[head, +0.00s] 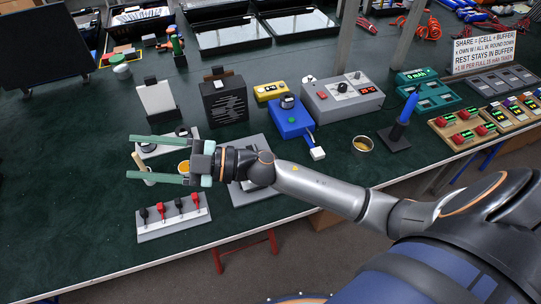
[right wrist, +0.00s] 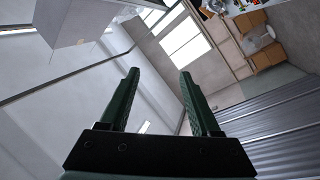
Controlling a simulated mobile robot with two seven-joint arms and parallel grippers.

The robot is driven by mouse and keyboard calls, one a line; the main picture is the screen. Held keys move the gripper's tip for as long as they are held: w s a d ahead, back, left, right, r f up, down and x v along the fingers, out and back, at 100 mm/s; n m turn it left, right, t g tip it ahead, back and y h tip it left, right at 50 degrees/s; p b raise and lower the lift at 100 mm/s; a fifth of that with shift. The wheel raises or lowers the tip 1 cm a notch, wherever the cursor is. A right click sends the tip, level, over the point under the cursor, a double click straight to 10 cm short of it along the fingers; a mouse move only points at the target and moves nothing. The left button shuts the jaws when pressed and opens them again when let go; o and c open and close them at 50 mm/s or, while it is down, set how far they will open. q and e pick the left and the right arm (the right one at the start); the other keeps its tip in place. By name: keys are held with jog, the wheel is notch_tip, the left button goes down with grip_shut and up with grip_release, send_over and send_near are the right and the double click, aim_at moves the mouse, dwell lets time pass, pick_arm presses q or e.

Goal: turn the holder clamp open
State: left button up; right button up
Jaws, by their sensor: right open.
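My right gripper (head: 133,157) reaches in from the right above the green table (head: 70,195). Its two green fingers are spread apart and point left, with nothing held between them. It also shows open and empty in the right wrist view (right wrist: 157,78). A grey plate (head: 243,193) lies below my right wrist, which hides much of it. A pale block with dark round parts (head: 150,149) sits partly behind the fingers. I cannot tell which of these carries the holder clamp, or how the clamp stands. My left gripper is not in view.
A white strip with red and black plugs (head: 172,217) lies near the front edge. A blue device (head: 290,118), a grey meter box (head: 343,97) and a black grille box (head: 223,99) stand behind.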

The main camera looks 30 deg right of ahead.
jog(key=d+f+n+g+h, duration=0.7)
jog(key=f+n+g+h, duration=0.1)
jog(key=f+g, duration=0.2)
jog(key=w+d+m+h, duration=0.15)
jog(key=d+h, duration=0.35)
jog(key=d, duration=0.6)
jog(key=w+d+m+h, duration=0.1)
jog(key=d+m+h, duration=0.3)
jog(key=d, duration=0.6)
jog(key=shift+n+h, duration=0.4)
jog(key=shift+n, duration=0.35)
notch_tip(320, 180, down, 12)
jog(key=shift+w, duration=0.1)
grip_shut()
